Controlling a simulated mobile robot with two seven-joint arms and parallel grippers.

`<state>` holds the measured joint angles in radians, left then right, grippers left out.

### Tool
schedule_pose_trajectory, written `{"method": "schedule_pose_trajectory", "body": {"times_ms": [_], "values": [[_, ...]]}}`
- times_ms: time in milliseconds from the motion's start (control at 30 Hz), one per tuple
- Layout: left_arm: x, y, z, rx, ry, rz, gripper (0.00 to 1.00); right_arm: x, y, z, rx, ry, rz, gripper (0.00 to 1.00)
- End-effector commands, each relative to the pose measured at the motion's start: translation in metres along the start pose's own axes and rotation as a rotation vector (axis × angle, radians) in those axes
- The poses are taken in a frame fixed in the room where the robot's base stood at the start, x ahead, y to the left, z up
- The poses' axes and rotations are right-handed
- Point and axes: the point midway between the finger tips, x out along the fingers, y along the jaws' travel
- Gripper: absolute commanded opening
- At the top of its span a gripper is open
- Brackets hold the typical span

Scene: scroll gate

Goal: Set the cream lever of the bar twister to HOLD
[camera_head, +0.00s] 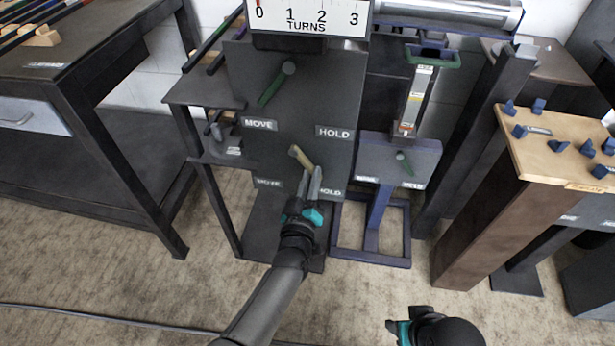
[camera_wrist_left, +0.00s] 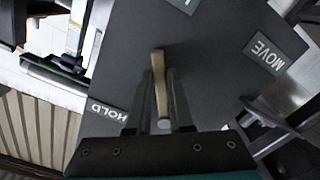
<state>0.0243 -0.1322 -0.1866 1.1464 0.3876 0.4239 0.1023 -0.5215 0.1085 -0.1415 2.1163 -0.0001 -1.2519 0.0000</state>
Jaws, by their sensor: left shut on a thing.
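The cream lever (camera_head: 300,157) is on the lower part of the dark panel (camera_head: 300,100) of the bar twister. In the head view it slants from upper left to lower right, its lower end toward the lower HOLD label (camera_head: 330,192). My left gripper (camera_head: 309,180) reaches up from below and is shut on the lever. The left wrist view shows the lever (camera_wrist_left: 158,85) between the two fingers, with a HOLD label (camera_wrist_left: 107,110) at left and a MOVE label (camera_wrist_left: 263,53) at right. The lower MOVE label (camera_head: 268,183) is dim. My right gripper (camera_head: 402,331) is at the bottom edge, fingers unclear.
A green lever (camera_head: 277,83) above slants down toward the upper MOVE label (camera_head: 259,123). A turns scale (camera_head: 306,17) tops the panel. A purple stand (camera_head: 398,160) with a small green lever is to the right. A wooden-topped pedestal (camera_head: 560,150) stands farther right. The front floor is mostly clear.

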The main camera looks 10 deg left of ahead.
Motion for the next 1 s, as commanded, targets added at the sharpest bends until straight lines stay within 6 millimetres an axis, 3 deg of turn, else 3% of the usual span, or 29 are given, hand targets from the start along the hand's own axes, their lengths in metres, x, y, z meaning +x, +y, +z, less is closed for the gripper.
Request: {"method": "schedule_pose_trajectory", "body": {"times_ms": [600, 633, 867, 1000], "values": [[-0.0006, 0.003, 0.0007, -0.046, -0.003, 0.0, 0.0, 0.0034, 0.0005, 0.0015, -0.001, -0.005, 0.001, 0.5], [-0.0006, 0.003, 0.0007, -0.046, -0.003, 0.0, 0.22, 0.0034, 0.0005, 0.0015, -0.001, -0.005, 0.001, 0.5], [-0.0003, 0.0028, 0.0002, -0.043, -0.001, 0.0, 0.48, 0.0033, 0.0014, 0.0017, -0.002, -0.006, 0.003, 0.5], [-0.0002, 0.0026, -0.0002, -0.042, -0.001, 0.0, 0.5, 0.0032, 0.0016, 0.0016, -0.002, -0.006, 0.003, 0.5]]}}
